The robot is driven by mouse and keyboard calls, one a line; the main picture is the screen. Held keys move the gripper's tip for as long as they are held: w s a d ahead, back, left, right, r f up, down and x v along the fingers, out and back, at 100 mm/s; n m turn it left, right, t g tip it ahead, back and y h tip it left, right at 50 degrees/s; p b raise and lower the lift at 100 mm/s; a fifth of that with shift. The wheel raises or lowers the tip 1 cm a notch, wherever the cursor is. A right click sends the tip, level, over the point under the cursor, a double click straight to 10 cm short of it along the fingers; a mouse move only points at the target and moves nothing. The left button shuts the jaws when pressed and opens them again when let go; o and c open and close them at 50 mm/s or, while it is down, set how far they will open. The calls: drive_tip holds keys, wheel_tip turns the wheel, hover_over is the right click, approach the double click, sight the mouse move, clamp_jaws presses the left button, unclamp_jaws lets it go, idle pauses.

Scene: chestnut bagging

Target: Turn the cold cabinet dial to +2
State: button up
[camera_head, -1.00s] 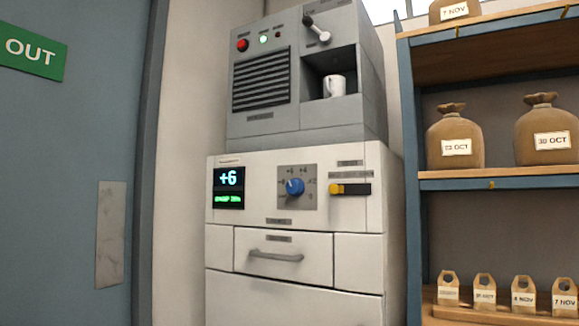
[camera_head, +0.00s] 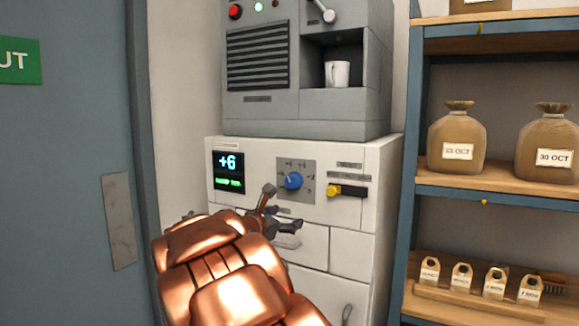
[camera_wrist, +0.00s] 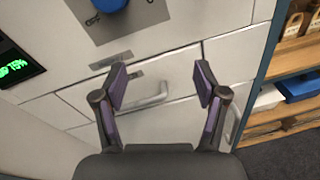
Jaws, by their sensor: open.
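The cold cabinet (camera_head: 225,208) is a white unit with a blue dial (camera_head: 292,181) on a grey plate. Its display (camera_head: 228,170) reads +6. The dial's pale pointer mark points up and left, but I cannot read its exact setting. My gripper (camera_head: 283,209) is open and empty just below the dial, in front of the cabinet face, without touching the dial.
A yellow slide switch (camera_head: 334,190) sits right of the dial. A grey machine with a white mug (camera_head: 337,74) stands on top. A shelf (camera_head: 440,183) with sacks and small bags stands at right. A grey door (camera_head: 65,160) is at left.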

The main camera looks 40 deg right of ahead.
sight(291, 183)
drive_tip(key=w+r+n+t+h+p, duration=0.1)
drive_tip(key=w+r+n+p, duration=0.2)
drive_tip(key=r, duration=0.4)
drive_tip(key=shift+w+f+p+x, duration=0.1)
drive_tip(key=shift+w+x, duration=0.05)
drive_tip(key=shift+x, duration=1.25)
drive_tip(key=shift+w+f+p+x, duration=0.1)
drive_tip(key=shift+w+x, duration=0.05)
drive_tip(key=shift+x, duration=1.25)
drive_tip(key=shift+w+f+p+x, duration=0.1)
drive_tip(key=shift+x, duration=1.35)
drive_tip(key=shift+a, duration=0.15)
drive_tip(key=c, duration=1.1)
drive_tip(key=shift+c, duration=0.2)
